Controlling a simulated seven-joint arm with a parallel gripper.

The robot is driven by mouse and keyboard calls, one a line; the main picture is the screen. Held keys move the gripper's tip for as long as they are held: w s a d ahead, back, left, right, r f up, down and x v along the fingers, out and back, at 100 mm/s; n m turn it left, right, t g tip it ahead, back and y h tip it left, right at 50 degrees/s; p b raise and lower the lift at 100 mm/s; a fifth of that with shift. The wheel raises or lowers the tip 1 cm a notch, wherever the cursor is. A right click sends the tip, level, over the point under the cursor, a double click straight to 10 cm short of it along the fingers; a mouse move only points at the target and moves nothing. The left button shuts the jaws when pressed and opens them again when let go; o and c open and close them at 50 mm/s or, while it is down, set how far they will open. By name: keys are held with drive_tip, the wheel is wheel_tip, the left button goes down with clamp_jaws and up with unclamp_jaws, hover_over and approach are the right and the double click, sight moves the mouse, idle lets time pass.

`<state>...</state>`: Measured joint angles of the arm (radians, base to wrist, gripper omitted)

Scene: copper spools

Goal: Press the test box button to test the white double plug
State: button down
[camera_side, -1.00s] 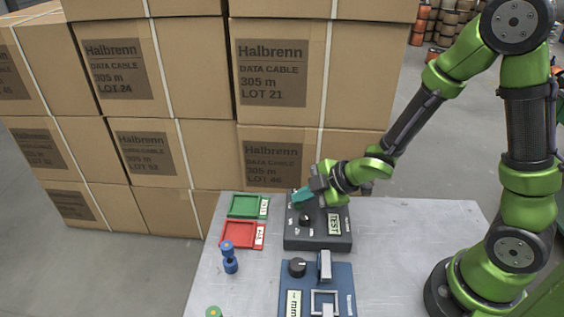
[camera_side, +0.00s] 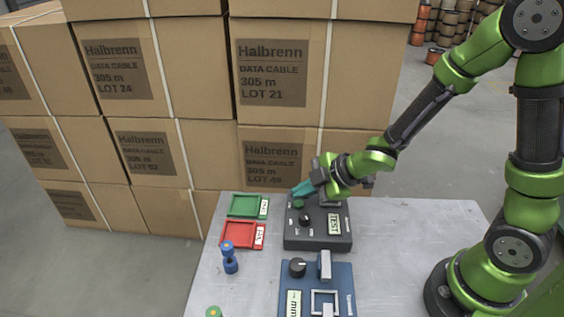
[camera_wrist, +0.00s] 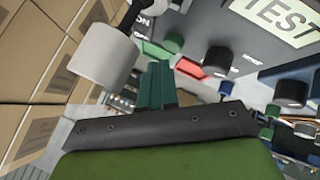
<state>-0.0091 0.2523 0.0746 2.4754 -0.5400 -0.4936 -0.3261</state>
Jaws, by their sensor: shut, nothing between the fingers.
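The dark grey test box (camera_side: 318,238) stands on the table with a TEST label, a black knob (camera_side: 305,220) and a green button (camera_side: 298,204). The button also shows in the wrist view (camera_wrist: 172,43). My gripper (camera_side: 300,189) is shut and empty, its teal fingertips just above and behind the button, apart from it as far as I can tell. The fingers show in the wrist view (camera_wrist: 155,85). A whitish two-ended piece (camera_wrist: 103,55), likely the white double plug, is at upper left in the wrist view. In the side view my gripper mostly hides that area.
A green tray (camera_side: 232,215) and a red tray (camera_side: 226,242) lie left of the test box. A blue double plug (camera_side: 230,258) stands nearby. A blue device (camera_side: 340,275) with a knob and bracket is in front. Stacked cartons (camera_side: 270,150) stand behind the table. The table's right side is clear.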

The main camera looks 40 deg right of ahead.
sight(303, 204)
drive_tip(key=shift+r, duration=0.15)
drive_tip(key=shift+r, duration=2.35)
drive_tip(key=s+d+r+m+t+h, duration=0.1)
drive_tip(key=s+d+r+m+h, duration=0.35)
drive_tip(key=d+r+m, duration=0.55)
drive_tip(key=s+a+r+m+g+y, duration=0.2)
drive_tip(key=s+a+m, duration=0.2)
drive_tip(key=s+m, duration=0.4)
drive_tip(key=shift+s+a+r, duration=0.4)
drive_tip(key=shift+s, duration=0.7)
